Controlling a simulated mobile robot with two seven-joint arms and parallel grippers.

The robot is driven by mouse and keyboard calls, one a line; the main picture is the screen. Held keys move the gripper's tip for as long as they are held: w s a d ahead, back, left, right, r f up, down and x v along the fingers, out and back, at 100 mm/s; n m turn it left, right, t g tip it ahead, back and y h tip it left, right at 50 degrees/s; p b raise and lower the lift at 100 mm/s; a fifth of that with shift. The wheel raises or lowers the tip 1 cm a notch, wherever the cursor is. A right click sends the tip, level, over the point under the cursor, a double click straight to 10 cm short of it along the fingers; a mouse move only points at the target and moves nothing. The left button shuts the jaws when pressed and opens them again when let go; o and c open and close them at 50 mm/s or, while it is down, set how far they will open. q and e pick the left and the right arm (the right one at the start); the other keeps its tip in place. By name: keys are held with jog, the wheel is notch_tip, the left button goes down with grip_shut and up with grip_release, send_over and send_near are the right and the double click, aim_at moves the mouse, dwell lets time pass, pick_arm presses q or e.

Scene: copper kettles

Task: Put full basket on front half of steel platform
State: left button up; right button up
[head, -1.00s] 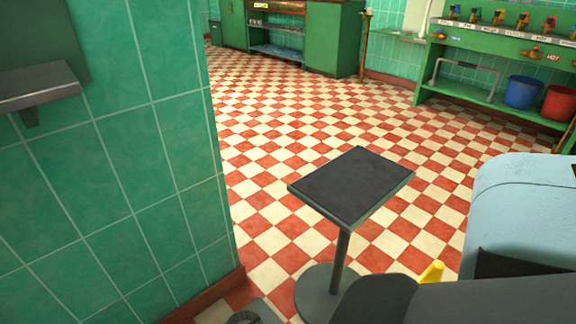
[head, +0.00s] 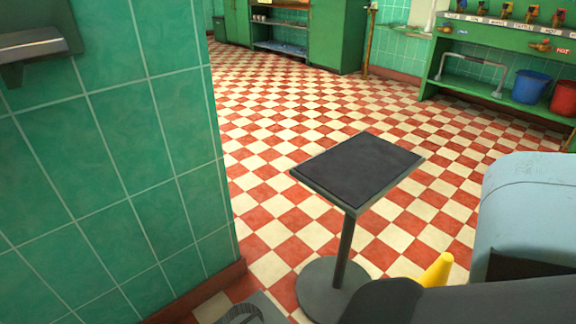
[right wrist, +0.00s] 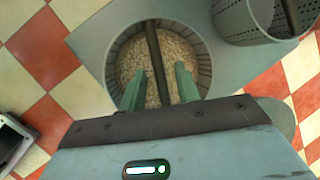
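A round basket (right wrist: 184,45) full of pale grainy stuff is under my right gripper (right wrist: 161,69) in the right wrist view. The green fingers are apart, one on each side of the dark handle bar (right wrist: 153,48) across the basket, with gaps showing beside the bar. A second, perforated basket (right wrist: 255,22) is at the upper right, with a dark bar across it. Both are over a flat grey surface (right wrist: 90,38). In the head view a stand with a dark rectangular top (head: 358,169) is bare; I cannot tell whether this is the steel platform. My left gripper is not seen.
A green tiled wall (head: 110,150) closes off the left. A pale blue rounded object (head: 530,205) stands at the right, near a yellow cone-like object (head: 437,270). Beyond the stand is open checkered floor (head: 290,105). Green counters and two buckets are at the back.

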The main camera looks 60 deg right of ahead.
pick_arm(q)
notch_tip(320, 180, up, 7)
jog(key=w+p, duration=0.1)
jog(key=p, duration=0.6)
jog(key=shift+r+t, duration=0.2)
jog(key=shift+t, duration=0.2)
pick_arm(e)
jog(key=v, duration=1.2)
jog(key=shift+r, duration=0.15)
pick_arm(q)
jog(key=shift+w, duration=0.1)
pick_arm(e)
jog(key=s+a+r+n, duration=0.2)
jog(key=s+r+n, duration=0.1)
jog(key=s+n, duration=0.5)
jog(key=s+a+r+n, duration=0.2)
jog(key=s+r+n, duration=0.1)
jog(key=s+n, duration=0.6)
jog(key=s+a+r+n, duration=0.3)
jog(key=s+n, duration=0.6)
jog(key=shift+s+r+n+t+h, duration=0.15)
jog(key=shift+r+n+t+h, duration=0.15)
jog(key=shift+r+n+h, duration=0.1)
